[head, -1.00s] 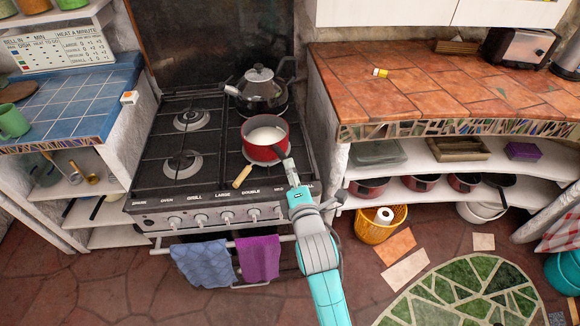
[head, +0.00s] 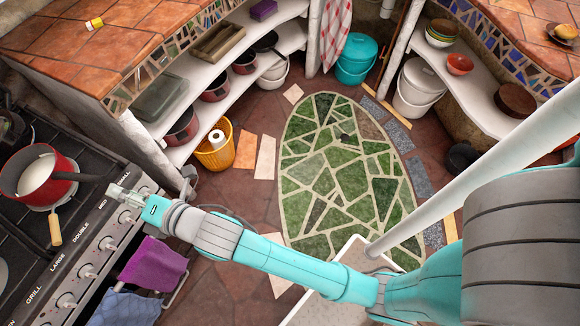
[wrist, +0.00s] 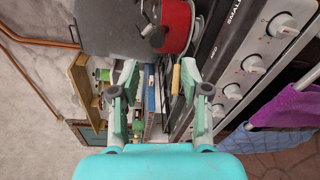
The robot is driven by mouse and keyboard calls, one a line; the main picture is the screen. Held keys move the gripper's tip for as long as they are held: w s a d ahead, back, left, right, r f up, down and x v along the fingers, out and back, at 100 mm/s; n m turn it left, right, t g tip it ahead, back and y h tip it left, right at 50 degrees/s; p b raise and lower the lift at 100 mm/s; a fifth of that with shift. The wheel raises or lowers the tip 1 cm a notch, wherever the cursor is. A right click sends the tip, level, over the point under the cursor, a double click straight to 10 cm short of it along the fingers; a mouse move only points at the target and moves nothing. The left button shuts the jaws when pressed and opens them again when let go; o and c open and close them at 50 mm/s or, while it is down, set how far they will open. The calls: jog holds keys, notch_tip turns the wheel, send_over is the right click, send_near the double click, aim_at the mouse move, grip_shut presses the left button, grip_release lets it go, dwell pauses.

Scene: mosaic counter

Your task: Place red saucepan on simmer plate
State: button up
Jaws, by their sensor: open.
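The red saucepan (head: 70,187), with white contents, sits upright on the front right of the cooker; its dark handle (head: 88,178) points toward my gripper. A short wooden handle (head: 55,230) sticks out from under the pan and also shows in the wrist view (wrist: 176,80). It may belong to the simmer plate, whose body is mostly hidden by the pan. My gripper (head: 115,190) is just beyond the handle's end, over the cooker's front edge. In the wrist view its fingers (wrist: 157,75) are apart and nothing is held between them. The red pan (wrist: 177,25) lies beyond them.
A dark kettle (head: 10,130) stands behind the pan. Cooker knobs (head: 108,243) line the front, with a purple towel (head: 152,263) hanging below. A shelf unit with pans (head: 183,127) and a yellow basket (head: 215,150) are to the right.

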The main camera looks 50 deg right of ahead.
jog(key=s+d+f+m+h, duration=0.1)
jog(key=s+d+f+m, duration=0.5)
jog(key=s, duration=0.3)
jog(key=s+d+f+m+h, duration=0.2)
jog(key=s+d+f+m, duration=0.25)
jog(key=s+d, duration=0.45)
jog(key=s+d+r+m+h, duration=0.1)
jog(key=s+d+r+m, duration=0.1)
jog(key=s+m, duration=0.5)
jog(key=s+d+r+m+g+h, duration=0.1)
jog(key=s+d+m, duration=0.4)
jog(key=s, duration=0.8)
jog(key=shift+s+r+m+h, duration=0.25)
jog(key=shift+r+m+h, duration=0.4)
jog(key=shift+m, duration=0.3)
